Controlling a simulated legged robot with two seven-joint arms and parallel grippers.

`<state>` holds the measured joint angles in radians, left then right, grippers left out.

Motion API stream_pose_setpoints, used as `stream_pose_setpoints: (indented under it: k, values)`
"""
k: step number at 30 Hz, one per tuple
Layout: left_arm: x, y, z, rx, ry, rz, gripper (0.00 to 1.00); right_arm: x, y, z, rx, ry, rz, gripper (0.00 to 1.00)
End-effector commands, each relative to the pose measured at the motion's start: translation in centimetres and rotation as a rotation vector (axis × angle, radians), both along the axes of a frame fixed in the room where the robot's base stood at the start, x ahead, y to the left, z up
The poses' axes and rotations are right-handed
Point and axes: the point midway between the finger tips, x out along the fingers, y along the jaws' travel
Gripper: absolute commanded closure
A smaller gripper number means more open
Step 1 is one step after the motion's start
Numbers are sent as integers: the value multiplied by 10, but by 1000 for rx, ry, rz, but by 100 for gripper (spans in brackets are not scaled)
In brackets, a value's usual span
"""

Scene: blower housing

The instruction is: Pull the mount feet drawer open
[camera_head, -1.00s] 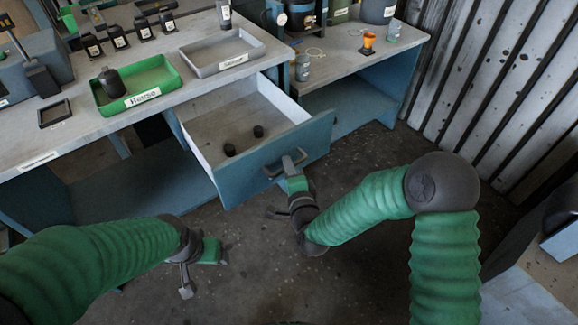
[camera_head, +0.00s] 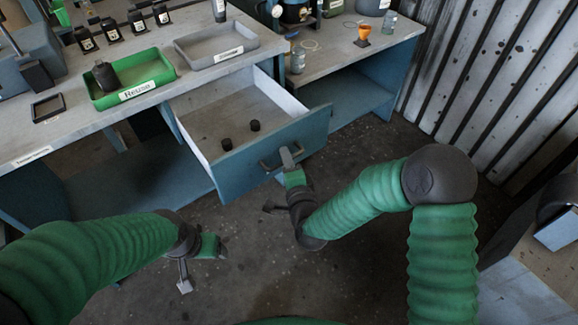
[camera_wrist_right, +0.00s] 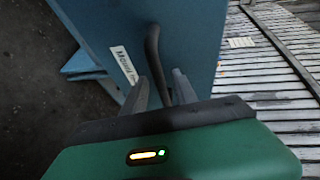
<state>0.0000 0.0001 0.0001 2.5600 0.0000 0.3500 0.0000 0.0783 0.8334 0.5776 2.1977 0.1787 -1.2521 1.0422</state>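The blue mount feet drawer (camera_head: 235,168) is pulled well out of the bench. Two small black round parts (camera_head: 226,144) lie on its floor. My right gripper (camera_head: 288,157) is at the handle. In the right wrist view its fingers (camera_wrist_right: 162,88) stand apart on either side of the dark handle bar (camera_wrist_right: 152,50), with gaps showing. A partly hidden label (camera_wrist_right: 124,65) is on the drawer front. My left gripper (camera_head: 203,268) is open and empty, low over the floor, away from the drawer.
A green "Reuse" tray (camera_head: 150,86) holding a dark part and a grey tray (camera_head: 195,58) sit on the bench above the drawer. A second bench (camera_head: 345,58) is at the back right, beside a corrugated wall (camera_head: 490,80). The floor before the drawer is clear.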

Motion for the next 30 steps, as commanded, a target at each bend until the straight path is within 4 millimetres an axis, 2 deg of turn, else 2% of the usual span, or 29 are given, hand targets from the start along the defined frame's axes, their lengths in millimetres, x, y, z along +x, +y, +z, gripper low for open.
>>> stream_pose_setpoints:
  k: [5,11,14,15,21,25,30]
  values:
    - [0,0,7,0,0,0,29,-25,-5,6,-1,3,3,66]
    - [0,0,15,0,0,0,29,-81,-19,16,-3,5,2,66]
    - [0,0,32,0,0,0,29,-110,-26,25,-1,8,2,66]
    - [0,0,49,0,1,0,29,-111,-26,32,2,10,0,66]
    - [0,0,97,0,-1,0,29,-129,-31,34,1,10,0,66]
    - [0,0,113,0,0,0,29,-147,-34,32,-1,9,1,66]
    - [0,0,118,0,0,0,29,-159,-38,30,0,4,0,66]
